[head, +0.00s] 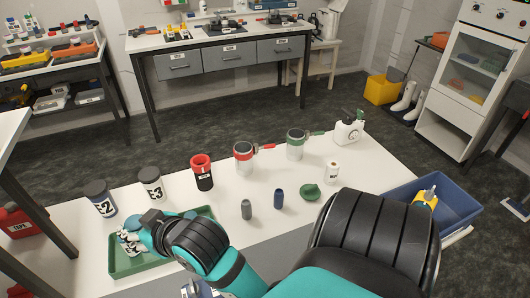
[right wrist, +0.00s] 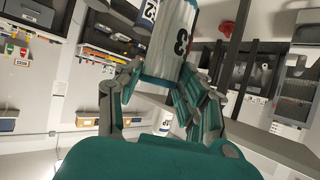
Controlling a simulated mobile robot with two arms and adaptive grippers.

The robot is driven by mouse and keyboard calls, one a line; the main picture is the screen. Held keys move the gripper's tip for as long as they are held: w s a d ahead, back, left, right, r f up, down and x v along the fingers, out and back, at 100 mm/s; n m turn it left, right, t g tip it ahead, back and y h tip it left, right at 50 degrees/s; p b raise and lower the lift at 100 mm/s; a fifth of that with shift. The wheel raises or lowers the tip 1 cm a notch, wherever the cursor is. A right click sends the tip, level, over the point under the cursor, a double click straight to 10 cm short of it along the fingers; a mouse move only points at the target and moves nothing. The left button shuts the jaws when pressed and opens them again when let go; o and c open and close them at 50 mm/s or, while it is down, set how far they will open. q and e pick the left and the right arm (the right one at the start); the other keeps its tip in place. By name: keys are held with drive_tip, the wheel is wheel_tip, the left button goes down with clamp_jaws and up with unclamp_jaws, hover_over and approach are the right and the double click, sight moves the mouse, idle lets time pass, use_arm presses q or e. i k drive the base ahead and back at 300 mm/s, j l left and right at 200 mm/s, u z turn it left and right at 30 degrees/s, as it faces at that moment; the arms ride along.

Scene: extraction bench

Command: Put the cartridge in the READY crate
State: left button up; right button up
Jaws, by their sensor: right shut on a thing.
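My right gripper (head: 130,242) reaches over the left end of the white bench, above the green tray (head: 120,270). In the right wrist view its fingers (right wrist: 150,85) are shut on a white ribbed cartridge (right wrist: 165,45). The cartridge is marked with a 3 and has a blue band at its end near the fingers. In the head view the gripper and wrist cover most of it. A blue crate (head: 409,189) stands at the bench's right end, with a yellow item inside; no READY label is readable on it. My left gripper is not seen.
Canisters E-2 (head: 104,206) and E-3 (head: 151,187) stand just behind the tray. A red-topped black cylinder (head: 203,178), two handled housings (head: 244,161) (head: 295,147) and a white jug (head: 347,132) line the back.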

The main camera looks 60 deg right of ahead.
sight(439, 210)
drive_tip(key=k+l+z, duration=0.1)
drive_tip(key=z, duration=0.4)
drive_tip(key=l+z, duration=0.3)
drive_tip(key=z, duration=0.15)
drive_tip(key=l+z, duration=0.25)
drive_tip(key=z, duration=0.25)
drive_tip(key=l+z, duration=0.1)
drive_tip(key=l, duration=0.35)
drive_tip(key=i+l+z, duration=0.1)
drive_tip(key=l, duration=0.4)
drive_tip(key=l+z, duration=0.1)
drive_tip(key=l, duration=0.35)
drive_tip(key=i+l+z, duration=0.1)
drive_tip(key=l, duration=0.35)
